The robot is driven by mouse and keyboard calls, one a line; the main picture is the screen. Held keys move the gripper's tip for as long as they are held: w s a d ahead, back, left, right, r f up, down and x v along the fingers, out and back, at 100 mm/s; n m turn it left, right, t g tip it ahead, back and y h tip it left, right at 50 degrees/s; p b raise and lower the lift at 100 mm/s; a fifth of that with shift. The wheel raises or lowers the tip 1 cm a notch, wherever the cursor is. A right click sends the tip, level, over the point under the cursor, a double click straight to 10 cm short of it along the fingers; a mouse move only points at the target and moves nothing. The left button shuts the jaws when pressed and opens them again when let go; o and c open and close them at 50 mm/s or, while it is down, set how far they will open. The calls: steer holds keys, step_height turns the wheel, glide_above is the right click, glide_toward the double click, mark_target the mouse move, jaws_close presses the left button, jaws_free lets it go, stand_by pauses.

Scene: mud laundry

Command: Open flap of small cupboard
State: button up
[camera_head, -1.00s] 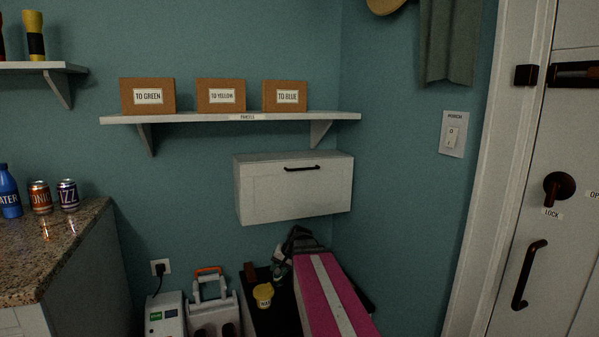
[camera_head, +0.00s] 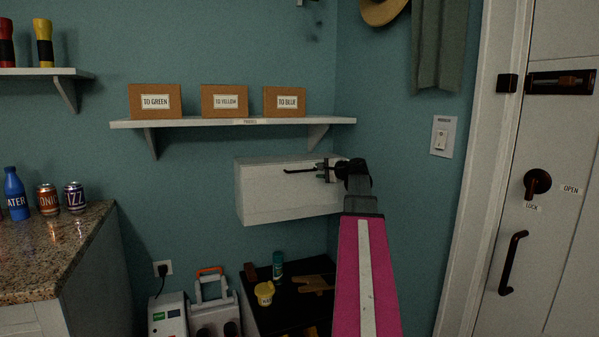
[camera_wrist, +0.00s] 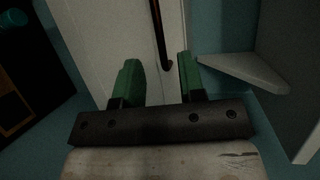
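The small cupboard (camera_head: 262,198) is a white box on the wall under the shelf. Its front flap is shut, with a dark bar handle (camera_head: 299,171) near the top edge. My gripper (camera_head: 326,172) is raised at the handle's right end, in front of the flap, and covers part of the cupboard's right side. In the wrist view my gripper's green fingers (camera_wrist: 158,70) are spread apart. The dark handle (camera_wrist: 158,35) shows between them, nearer the right finger, against the white flap (camera_wrist: 105,35). I cannot tell whether a finger touches it.
A shelf (camera_head: 190,123) with several labelled cardboard boxes (camera_head: 224,100) is just above the cupboard. A granite counter (camera_head: 60,250) is at left. A low black surface (camera_head: 290,300) with a yellow tub (camera_head: 264,291) lies below. A white door (camera_head: 545,210) is at right.

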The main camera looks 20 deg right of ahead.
mark_target(304, 171)
steer(key=x, duration=1)
steer(key=shift+a, duration=0.1)
jaws_close()
